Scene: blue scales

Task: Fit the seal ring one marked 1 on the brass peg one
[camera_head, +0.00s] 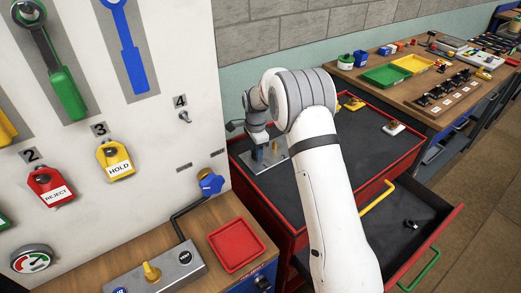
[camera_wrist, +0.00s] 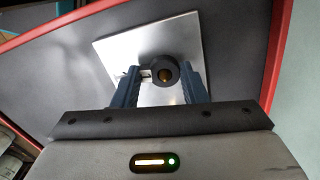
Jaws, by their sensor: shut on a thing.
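In the wrist view my gripper (camera_wrist: 157,82) is shut on a dark seal ring (camera_wrist: 158,60), held between its two blue fingers. The brass peg (camera_wrist: 165,76) shows through the ring's hole, above a square metal plate (camera_wrist: 112,50). I cannot tell whether the ring is around the peg or still above it. No mark on the ring is readable. In the head view my gripper (camera_head: 267,152) points down over the same plate (camera_head: 246,160) on the dark cabinet top. My fingers hide the ring and the peg there.
The plate lies on a red-edged cabinet (camera_head: 345,150). A small plate with a knob (camera_head: 392,127) and a yellow item (camera_head: 353,103) stand farther back. An open drawer (camera_head: 410,222) is below. A panel with padlocks (camera_head: 116,160) rises at left; a red tray (camera_head: 237,246) is in front.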

